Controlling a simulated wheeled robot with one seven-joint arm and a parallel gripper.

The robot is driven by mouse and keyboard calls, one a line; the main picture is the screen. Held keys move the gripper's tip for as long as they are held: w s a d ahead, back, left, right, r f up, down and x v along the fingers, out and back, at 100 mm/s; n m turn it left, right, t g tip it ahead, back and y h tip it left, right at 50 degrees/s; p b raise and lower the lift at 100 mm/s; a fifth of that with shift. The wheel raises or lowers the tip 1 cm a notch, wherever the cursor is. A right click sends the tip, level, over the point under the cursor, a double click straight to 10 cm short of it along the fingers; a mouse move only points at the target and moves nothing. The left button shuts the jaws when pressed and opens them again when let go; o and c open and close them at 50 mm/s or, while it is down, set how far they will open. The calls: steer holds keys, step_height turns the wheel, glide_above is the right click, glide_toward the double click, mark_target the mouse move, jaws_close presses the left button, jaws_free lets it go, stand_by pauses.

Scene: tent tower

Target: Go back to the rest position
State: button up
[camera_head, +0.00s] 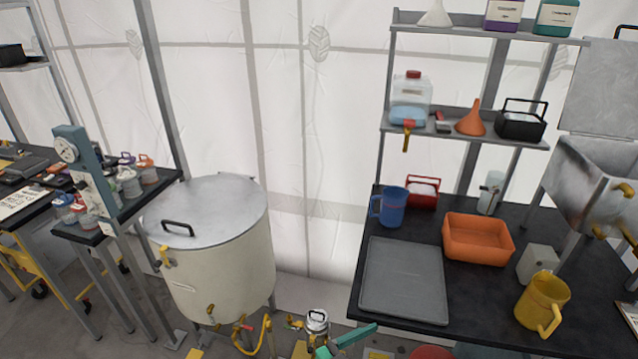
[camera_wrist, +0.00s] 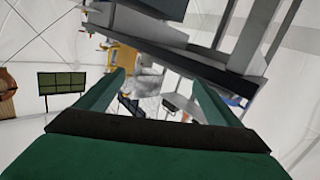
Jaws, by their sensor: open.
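My gripper (camera_wrist: 160,88) shows in the wrist view with its two green fingers spread apart. Nothing is held between them. Behind the fingers, the wrist view is tilted and shows shelving, a dark-edged surface and pale tent walls. In the head view, green parts that look like my gripper (camera_head: 340,343) show at the bottom edge, low between the large vat and the black table. Most of my arm is out of that view.
The lidded vat (camera_head: 215,275) stands left of centre. The black table (camera_head: 460,290) at right bears a grey tray (camera_head: 403,280), an orange bin (camera_head: 478,238), a blue mug (camera_head: 393,206) and a yellow mug (camera_head: 541,302). A shelf rack (camera_head: 470,138) rises behind it.

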steer(key=s+a+f+n+t+y, duration=0.2)
steer(key=s+a+f+n+y, duration=0.3)
steer(key=s+f, duration=0.25)
steer(key=s+a+f+n+t+y, duration=0.2)
steer(key=s+a+f+n+y, duration=0.35)
steer(key=f, duration=0.25)
steer(key=s+a+r+t+y, duration=0.1)
steer(key=s+a+r+y, duration=0.25)
steer(key=s, duration=0.55)
steer(key=s+r+t+y, duration=0.1)
steer(key=s+r+t, duration=0.1)
steer(key=s+r, duration=0.7)
steer(key=shift+a+r, duration=0.15)
steer(key=shift+a, duration=0.2)
